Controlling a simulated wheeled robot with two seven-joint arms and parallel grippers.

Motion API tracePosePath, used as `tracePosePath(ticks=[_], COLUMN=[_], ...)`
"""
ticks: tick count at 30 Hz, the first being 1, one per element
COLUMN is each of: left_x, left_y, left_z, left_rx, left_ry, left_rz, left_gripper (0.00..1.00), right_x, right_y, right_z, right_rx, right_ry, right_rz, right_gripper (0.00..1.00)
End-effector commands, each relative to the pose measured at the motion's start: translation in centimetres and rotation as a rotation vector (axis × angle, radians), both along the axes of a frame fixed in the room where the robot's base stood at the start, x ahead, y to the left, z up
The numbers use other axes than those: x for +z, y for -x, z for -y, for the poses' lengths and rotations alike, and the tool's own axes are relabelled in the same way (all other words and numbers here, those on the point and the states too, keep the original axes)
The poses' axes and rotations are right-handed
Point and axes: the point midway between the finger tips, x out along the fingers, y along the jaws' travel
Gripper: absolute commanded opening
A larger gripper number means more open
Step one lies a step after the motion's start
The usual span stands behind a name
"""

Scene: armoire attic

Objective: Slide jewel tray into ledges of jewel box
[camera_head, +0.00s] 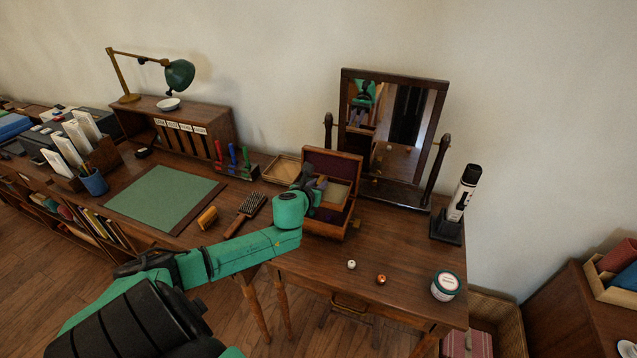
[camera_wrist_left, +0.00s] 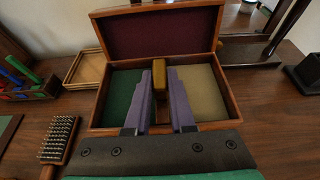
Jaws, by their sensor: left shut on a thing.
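The jewel box (camera_head: 323,229) stands open on the wooden desk, its dark red lid (camera_wrist_left: 155,32) raised at the back. The jewel tray (camera_head: 340,191) has a green-lined and a tan-lined compartment, both showing in the left wrist view (camera_wrist_left: 203,92). It is at the box's opening, in front of the lid. My left gripper (camera_head: 314,186) reaches over the box from the front left. Its purple fingers are shut on the tray's middle wooden bar (camera_wrist_left: 160,74). The ledges are hidden, and I cannot tell whether the tray rests on them. My right gripper is out of view.
A shallow wooden tray (camera_head: 282,169) lies left of the box, with a hairbrush (camera_head: 246,212) nearer. A mirror (camera_head: 389,130) stands behind.

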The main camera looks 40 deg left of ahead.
Motion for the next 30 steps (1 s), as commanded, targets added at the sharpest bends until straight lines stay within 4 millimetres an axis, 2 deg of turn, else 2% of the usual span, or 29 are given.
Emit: tracePosePath(ticks=[1, 3, 9, 30], left_x=[-1.2, -2.1, -4.0, -4.0], left_y=[0.0, 0.0, 0.0, 0.0], left_z=[0.0, 0.0, 0.0, 0.0], left_rx=[0.000, 0.000, 0.000, 0.000], left_ry=[0.000, 0.001, 0.000, -0.001], left_rz=[0.001, 0.000, 0.002, 0.001], left_gripper=[0.00, 0.00, 0.00, 0.00], right_x=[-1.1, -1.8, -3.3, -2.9], right_y=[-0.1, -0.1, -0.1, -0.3], right_z=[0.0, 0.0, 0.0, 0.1], right_rx=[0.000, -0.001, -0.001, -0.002], right_ry=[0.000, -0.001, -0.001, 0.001], right_rz=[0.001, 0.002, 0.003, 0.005], right_gripper=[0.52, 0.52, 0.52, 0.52])
